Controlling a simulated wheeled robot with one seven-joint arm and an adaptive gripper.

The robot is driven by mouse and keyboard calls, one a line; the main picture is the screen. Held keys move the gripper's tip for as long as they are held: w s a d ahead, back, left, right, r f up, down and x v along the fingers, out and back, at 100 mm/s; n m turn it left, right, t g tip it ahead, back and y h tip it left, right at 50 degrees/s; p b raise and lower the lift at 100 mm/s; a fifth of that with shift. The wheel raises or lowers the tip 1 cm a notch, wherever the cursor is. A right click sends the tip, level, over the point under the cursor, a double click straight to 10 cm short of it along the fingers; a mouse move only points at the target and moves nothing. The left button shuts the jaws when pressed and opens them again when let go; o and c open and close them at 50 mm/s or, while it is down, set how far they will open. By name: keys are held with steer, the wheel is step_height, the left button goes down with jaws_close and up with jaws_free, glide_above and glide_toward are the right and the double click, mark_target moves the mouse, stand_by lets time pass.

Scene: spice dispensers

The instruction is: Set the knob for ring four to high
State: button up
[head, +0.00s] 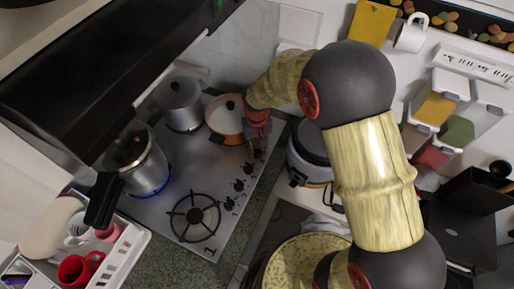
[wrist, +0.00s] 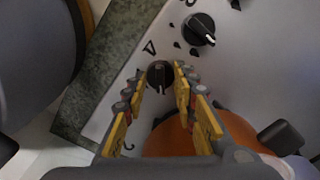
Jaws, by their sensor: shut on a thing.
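A black stove knob (wrist: 159,76) with a pale pointer line sits between the fingertips of my gripper (wrist: 163,70) in the wrist view. The fingers are closed on its two sides. A mark that looks like a 4 is printed on the steel beside it. In the head view my gripper (head: 255,147) is at the far end of the knob row, and my wrist partly hides that knob. The steel cooktop (head: 215,172) carries the row of knobs along its right edge. Another black knob (wrist: 199,29) with a white pointer is at the upper right of the wrist view.
An orange pan with a lid (head: 222,112) stands close to my gripper. A grey pot (head: 180,104) and a steel pot (head: 140,165) over a blue flame stand further left. A rice cooker (head: 308,157) is right of the stove. The front burner (head: 194,217) is bare.

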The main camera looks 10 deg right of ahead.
mark_target(257, 150)
steer(key=o, duration=1.2)
steer(key=shift+c, duration=0.2)
steer(key=shift+r, duration=0.15)
step_height(257, 150, up, 12)
